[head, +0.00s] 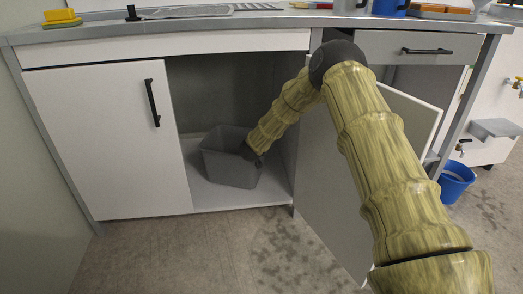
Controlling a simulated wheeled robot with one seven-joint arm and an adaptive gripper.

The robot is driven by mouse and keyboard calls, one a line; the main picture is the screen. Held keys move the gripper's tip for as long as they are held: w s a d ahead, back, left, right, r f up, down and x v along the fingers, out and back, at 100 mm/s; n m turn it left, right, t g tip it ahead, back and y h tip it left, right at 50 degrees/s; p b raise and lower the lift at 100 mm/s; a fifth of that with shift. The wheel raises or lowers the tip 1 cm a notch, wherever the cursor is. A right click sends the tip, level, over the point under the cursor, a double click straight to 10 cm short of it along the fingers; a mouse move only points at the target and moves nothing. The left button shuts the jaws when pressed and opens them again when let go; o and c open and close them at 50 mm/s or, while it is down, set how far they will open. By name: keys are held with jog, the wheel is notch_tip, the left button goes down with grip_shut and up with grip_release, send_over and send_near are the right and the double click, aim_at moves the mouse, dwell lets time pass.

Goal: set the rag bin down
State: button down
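The rag bin, a grey open-topped bin (226,168), is inside the open cabinet, just above or on its pale floor (265,193). I cannot tell whether its base touches the floor. My gripper (247,152) is at the right side of the bin's rim, reaching in from the right. Only a small dark part of it shows; its fingers are mostly hidden, so I cannot tell whether they are closed on the rim. The inside of the bin is largely hidden.
A white closed door (105,140) stands left of the opening. An open door (335,190) swings out below my arm at right. The worktop (250,20) is above. A blue bucket (455,182) stands on the floor at far right.

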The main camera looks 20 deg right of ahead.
jog(key=shift+f, duration=0.15)
jog(key=c, duration=1.6)
grip_release()
jog(key=shift+f, duration=0.1)
jog(key=shift+c, duration=0.2)
